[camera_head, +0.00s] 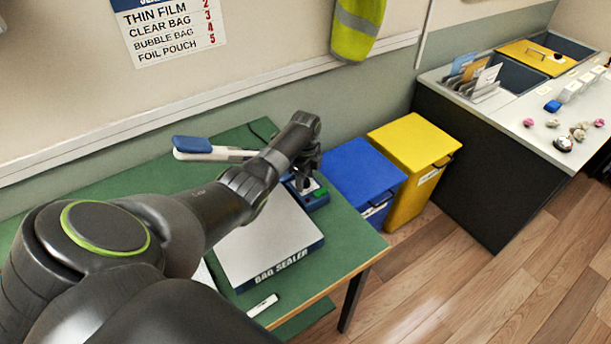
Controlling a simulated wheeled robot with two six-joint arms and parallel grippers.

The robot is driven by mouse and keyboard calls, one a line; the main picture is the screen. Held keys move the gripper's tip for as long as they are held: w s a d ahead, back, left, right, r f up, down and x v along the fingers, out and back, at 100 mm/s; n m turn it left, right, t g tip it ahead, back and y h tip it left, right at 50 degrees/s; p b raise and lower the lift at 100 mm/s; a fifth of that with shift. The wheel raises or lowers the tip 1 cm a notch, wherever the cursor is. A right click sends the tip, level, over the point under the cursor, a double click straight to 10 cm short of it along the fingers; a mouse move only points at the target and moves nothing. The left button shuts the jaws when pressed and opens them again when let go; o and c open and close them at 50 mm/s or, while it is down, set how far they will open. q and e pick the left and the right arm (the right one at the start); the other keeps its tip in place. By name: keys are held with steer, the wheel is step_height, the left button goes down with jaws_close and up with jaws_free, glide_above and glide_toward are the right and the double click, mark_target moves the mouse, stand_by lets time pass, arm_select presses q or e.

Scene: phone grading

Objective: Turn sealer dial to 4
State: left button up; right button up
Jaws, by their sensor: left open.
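The bag sealer (265,248) lies on the green table, a flat white box with "BAG SEALER" on its front edge. Its blue-handled sealing arm (190,145) sticks out at the back left. A blue control part (318,198) with a green patch shows at its right end. My left gripper (307,178) points down right over this control part, and its fingers are open. The dial cannot be made out clearly, as the gripper and wrist cover that area. Whether the fingers touch it, I cannot tell. My right gripper is not in view.
A wall chart (170,30) lists bag types with red numbers: clear bag 3, bubble bag 4, foil pouch 5. A blue bin (358,172) and a yellow bin (415,145) stand right of the table (350,245). A small white marker-like object (263,305) lies near the table's front edge.

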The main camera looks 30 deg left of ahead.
mark_target(306, 180)
arm_select(q)
step_height(306, 180, up, 18)
steer(key=b, duration=0.1)
steer(key=shift+f, duration=0.25)
steer(key=shift+f, duration=0.15)
stand_by(0.6)
